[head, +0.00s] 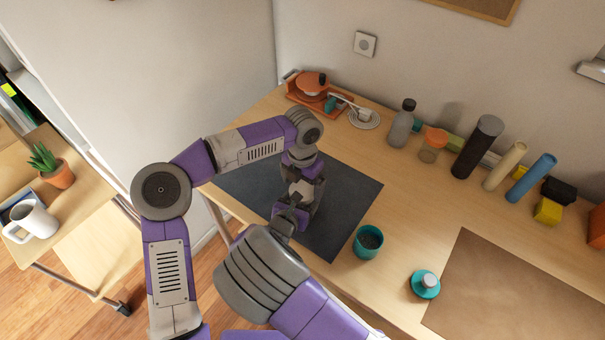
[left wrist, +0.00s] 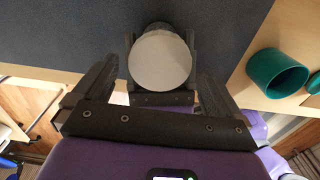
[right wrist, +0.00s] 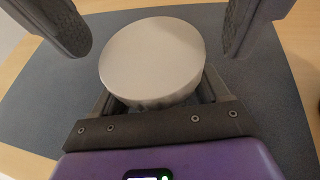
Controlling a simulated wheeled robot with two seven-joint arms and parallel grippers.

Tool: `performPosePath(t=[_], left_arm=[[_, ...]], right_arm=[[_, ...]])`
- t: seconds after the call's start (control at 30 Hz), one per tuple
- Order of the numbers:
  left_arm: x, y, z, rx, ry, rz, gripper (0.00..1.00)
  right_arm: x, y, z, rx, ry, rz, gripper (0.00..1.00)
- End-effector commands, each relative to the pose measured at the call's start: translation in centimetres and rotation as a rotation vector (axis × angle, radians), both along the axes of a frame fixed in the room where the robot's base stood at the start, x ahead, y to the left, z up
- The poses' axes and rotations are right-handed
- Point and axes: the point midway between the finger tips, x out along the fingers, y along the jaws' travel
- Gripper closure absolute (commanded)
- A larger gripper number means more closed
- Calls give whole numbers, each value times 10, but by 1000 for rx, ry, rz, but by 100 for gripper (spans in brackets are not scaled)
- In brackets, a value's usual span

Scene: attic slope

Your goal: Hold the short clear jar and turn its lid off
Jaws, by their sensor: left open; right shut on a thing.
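The short jar shows mostly as its round pale grey lid (right wrist: 152,58), still on top; the lid also shows in the left wrist view (left wrist: 160,61). My right gripper (right wrist: 160,95) is shut on the jar below the lid, over the dark mat; the jar's body is largely hidden. My left gripper (left wrist: 158,80) is open, its fingers apart on either side of the lid with gaps. In the head view both grippers meet over the mat, and the pale jar (head: 301,188) is mostly covered between them. I cannot tell whether the jar touches the mat.
A dark mat (head: 345,205) lies under the grippers. A teal cup (head: 368,243) stands by its right corner, with a teal lidded item (head: 425,284) further right beside a brown mat (head: 520,290). Bottles, an orange-lidded jar (head: 433,143) and cylinders line the back.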

Motion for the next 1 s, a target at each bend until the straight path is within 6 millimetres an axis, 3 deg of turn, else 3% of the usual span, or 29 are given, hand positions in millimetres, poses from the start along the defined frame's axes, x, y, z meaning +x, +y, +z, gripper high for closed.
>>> performPosePath(t=[0.2,0.5,0.87,1.0], left_arm=[[0,0,-18,0,0,-1,1],[0,0,-20,-1,-1,0,3],[0,0,-19,-1,-1,1,58],[0,0,-19,0,-1,44,61]], right_arm=[[0,0,0,1,0,0,100],[0,0,0,0,0,0,100],[0,0,0,0,0,0,100],[0,0,0,1,0,0,100]])
